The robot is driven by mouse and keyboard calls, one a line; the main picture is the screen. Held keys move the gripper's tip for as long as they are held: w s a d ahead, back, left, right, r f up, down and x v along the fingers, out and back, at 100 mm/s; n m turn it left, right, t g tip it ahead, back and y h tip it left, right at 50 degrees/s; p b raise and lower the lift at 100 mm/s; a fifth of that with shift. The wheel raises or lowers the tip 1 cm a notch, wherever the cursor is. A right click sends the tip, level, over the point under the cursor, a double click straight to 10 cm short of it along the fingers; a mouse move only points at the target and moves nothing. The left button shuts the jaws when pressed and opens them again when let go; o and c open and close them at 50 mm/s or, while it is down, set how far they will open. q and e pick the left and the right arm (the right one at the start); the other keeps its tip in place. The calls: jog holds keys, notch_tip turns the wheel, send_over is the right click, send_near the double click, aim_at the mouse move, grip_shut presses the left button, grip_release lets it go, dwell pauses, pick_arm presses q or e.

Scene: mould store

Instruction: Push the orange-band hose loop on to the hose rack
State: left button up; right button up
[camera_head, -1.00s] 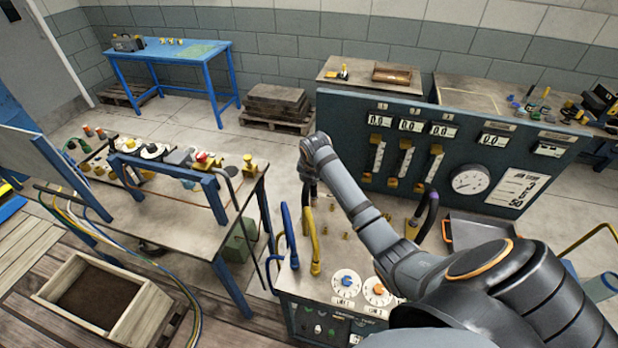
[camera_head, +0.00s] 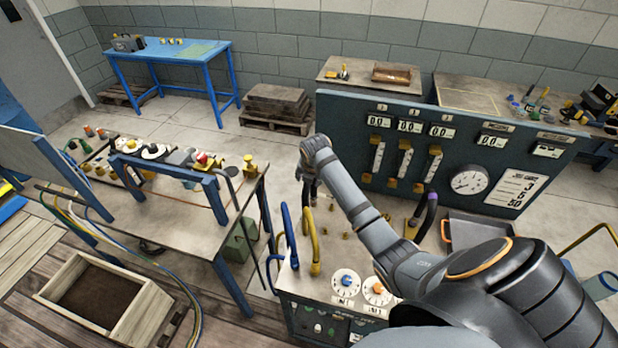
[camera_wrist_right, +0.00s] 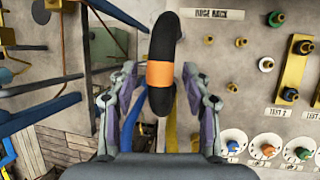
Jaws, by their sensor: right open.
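The orange-band hose loop is a thick black hose with an orange band (camera_wrist_right: 160,74), seen in the right wrist view between the fingers of my right gripper (camera_wrist_right: 160,112). The gripper is open, with one finger on each side of the hose and narrow gaps. A HOSE RACK label (camera_wrist_right: 219,14) is on the grey panel up and right of the loop. The rack's holding part is not clearly identifiable. In the head view my right gripper (camera_head: 310,188) is small above the cabinet; the orange-band loop cannot be made out there. My left gripper is not seen.
A blue hose (camera_head: 289,235) and a yellow hose (camera_head: 314,242) stand at the cabinet's left edge. A black hose with a purple band (camera_head: 428,212) stands farther right. Brass pegs (camera_wrist_right: 240,42) and dials (camera_wrist_right: 267,146) stud the panel. A gauge board (camera_head: 400,150) rises behind.

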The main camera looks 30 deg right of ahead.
jog(key=v, duration=1.2)
